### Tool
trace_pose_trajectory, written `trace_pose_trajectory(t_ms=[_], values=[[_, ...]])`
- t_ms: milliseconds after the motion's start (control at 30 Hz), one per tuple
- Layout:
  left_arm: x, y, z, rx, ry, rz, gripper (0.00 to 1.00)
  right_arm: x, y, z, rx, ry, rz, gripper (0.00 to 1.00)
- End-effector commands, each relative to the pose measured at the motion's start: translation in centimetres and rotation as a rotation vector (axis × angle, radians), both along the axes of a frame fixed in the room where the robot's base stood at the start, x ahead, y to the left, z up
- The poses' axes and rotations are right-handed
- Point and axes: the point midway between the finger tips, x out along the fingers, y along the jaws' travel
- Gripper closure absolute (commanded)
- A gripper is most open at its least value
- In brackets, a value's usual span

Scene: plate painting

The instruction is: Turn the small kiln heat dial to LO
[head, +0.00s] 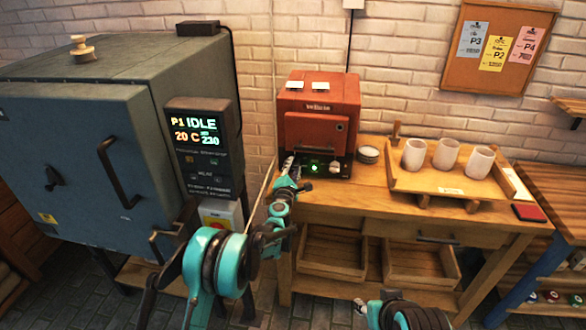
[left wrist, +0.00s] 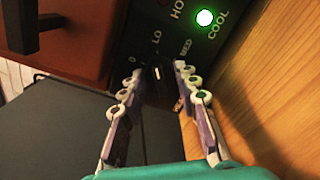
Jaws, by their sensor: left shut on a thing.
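The small kiln (head: 318,112) is a red-orange box on the wooden bench. Its dark heat dial (left wrist: 158,73) sits on the black front panel in the left wrist view. The labels LO and MED are beside it, and a 0 shows to its left. A pale line on the dial points roughly toward LO. My left gripper (left wrist: 160,78) has its fingers on both sides of the dial and is shut on it. In the head view my left gripper (head: 289,168) hides the dial.
A green light (left wrist: 205,18) glows by COOL on the panel. Small stacked dishes (head: 368,154) stand right of the kiln. A wooden tray (head: 440,187) holds three white cups. A large grey kiln (head: 80,160) with an IDLE display (head: 200,128) stands left.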

Motion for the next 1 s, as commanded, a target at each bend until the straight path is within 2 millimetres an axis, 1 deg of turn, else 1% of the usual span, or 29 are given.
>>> trace_pose_trajectory(t_ms=[300,700,733,767,800,1000], values=[[0.02,-0.06,0.05,0.072,-0.013,-0.001,0.98,0.0,0.0,-0.04,0.0,0.0,0.0,0.6],[0.02,-0.07,0.05,0.078,-0.013,-0.001,0.98,0.0,0.0,-0.04,0.0,0.0,0.0,0.6],[0.02,-0.07,0.05,0.078,-0.013,-0.001,0.67,0.0,0.0,-0.04,0.0,0.0,0.0,0.6],[0.02,-0.07,0.05,0.077,-0.013,-0.001,0.59,0.0,0.0,-0.04,0.0,0.0,0.0,0.6],[0.01,-0.07,0.04,0.077,-0.013,-0.001,0.48,0.0,0.0,-0.04,0.0,0.0,0.0,0.6],[0.0,-0.05,0.02,0.077,-0.014,-0.001,0.48,0.0,0.0,-0.04,0.0,0.0,0.0,0.6]])
